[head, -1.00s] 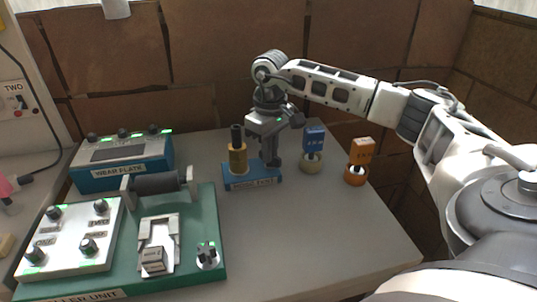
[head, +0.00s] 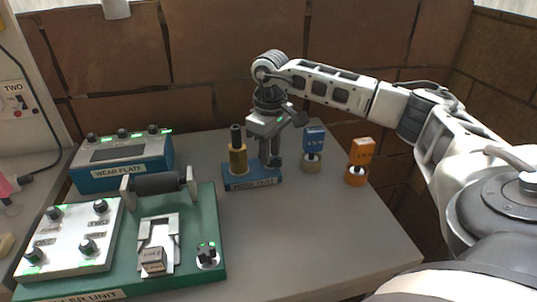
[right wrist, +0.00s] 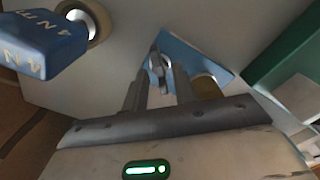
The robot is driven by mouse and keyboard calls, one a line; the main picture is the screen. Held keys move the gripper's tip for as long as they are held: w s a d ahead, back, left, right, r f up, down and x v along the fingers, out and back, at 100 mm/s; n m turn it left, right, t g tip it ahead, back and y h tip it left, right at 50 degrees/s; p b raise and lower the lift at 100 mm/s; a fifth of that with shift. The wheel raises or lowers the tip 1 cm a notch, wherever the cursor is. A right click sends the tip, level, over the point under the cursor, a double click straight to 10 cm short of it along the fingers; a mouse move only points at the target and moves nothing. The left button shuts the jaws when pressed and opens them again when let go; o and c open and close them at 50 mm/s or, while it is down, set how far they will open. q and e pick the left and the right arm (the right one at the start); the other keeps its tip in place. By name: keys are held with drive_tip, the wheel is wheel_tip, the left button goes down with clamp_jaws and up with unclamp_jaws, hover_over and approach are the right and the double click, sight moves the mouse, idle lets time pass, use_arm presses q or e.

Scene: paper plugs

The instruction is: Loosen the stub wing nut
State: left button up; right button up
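The stub wing nut (right wrist: 159,64) shows in the right wrist view as a small grey winged piece above a blue base plate (right wrist: 207,52). My right gripper (right wrist: 163,76) points down at it, with one finger on each side. A narrow gap shows between the fingers, and whether they press on the nut is unclear. In the head view the right gripper (head: 270,160) is over the right part of the labelled blue base (head: 240,182), and its fingers hide the nut. A brass cylinder with a dark top (head: 237,155) stands on the same base. My left gripper is not in view.
A blue-tagged knob (head: 312,150) and an orange-tagged knob (head: 358,162) stand right of the base. The green roller unit (head: 208,225) and the blue wear plate box (head: 122,160) are to the left. The front right table is clear.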

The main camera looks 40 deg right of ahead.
idle(0.3)
drive_tip(key=shift+r+p, duration=1.6)
drive_tip(key=shift+r, duration=0.45)
drive_tip(key=shift+f, duration=0.1)
drive_tip(key=shift+f+b, duration=1.5)
drive_tip(key=shift+f, duration=0.5)
clamp_jaws()
unclamp_jaws()
